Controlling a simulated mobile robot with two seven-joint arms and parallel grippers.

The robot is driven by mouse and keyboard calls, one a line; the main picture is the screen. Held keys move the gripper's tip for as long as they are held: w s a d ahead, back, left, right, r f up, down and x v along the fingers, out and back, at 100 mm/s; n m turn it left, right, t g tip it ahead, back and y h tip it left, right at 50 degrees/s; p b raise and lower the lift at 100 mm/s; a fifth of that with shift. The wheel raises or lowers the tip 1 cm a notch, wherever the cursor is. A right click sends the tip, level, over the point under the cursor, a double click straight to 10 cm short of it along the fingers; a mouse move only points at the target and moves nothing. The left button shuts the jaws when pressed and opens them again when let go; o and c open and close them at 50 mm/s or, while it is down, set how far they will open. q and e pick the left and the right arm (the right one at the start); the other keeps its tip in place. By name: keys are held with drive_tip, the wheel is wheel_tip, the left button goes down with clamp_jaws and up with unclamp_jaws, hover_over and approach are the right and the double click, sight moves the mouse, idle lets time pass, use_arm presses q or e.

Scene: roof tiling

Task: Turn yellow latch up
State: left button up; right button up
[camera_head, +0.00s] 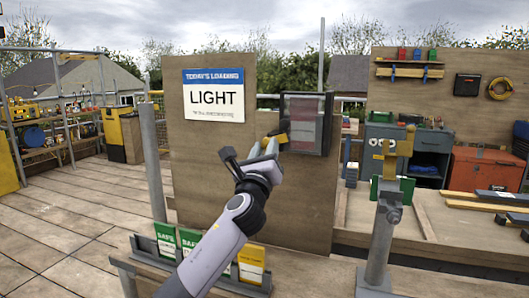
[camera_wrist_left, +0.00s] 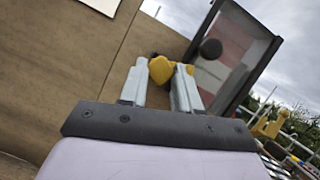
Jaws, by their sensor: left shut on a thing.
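The yellow latch (camera_head: 281,138) sits at the left edge of a dark-framed box (camera_head: 329,118) with a reddish-grey front, mounted on the plywood board. My left gripper (camera_head: 264,147) reaches up to it from below. In the left wrist view the rounded yellow latch (camera_wrist_left: 160,68) lies between the fingertips of my left gripper (camera_wrist_left: 161,76), which is shut on it. The fingers hide part of the latch, so its exact angle is hard to tell; in the head view it looks roughly sideways. My right gripper is not in view.
A "LIGHT" sign (camera_head: 214,97) hangs on the board to the left. Green and yellow cards stand in a grey rack (camera_head: 151,252) below my left arm. A grey post (camera_head: 381,245) with green and yellow parts stands to the right. A red toolbox (camera_head: 484,170) is farther back.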

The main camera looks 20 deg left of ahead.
use_arm(q)
drive_tip(key=n+g+y+p, duration=0.1)
drive_tip(key=n, duration=0.3)
drive_tip(key=n+g+y+p, duration=0.1)
drive_tip(key=n, duration=0.4)
drive_tip(key=r+n+g+y+p, duration=0.1)
drive_tip(key=n+g+y, duration=0.1)
drive_tip(key=n, duration=0.2)
drive_tip(key=shift+d+n+p, duration=0.3)
drive_tip(key=shift+n+p, duration=0.1)
drive_tip(key=shift+n+g+p, duration=0.3)
drive_tip(key=shift+n+p, duration=0.15)
drive_tip(key=shift+n, duration=0.15)
drive_tip(key=shift+n+g+p, duration=0.3)
drive_tip(key=shift+n+p, duration=0.3)
drive_tip(key=shift+n, duration=0.3)
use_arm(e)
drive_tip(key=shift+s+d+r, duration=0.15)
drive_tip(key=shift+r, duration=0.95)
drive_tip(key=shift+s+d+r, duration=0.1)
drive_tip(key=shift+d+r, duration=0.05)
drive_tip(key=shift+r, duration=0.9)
use_arm(q)
drive_tip(key=shift+f, duration=0.1)
drive_tip(key=o, duration=1)
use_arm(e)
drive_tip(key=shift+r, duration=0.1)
use_arm(q)
drive_tip(key=shift+o, duration=0.2)
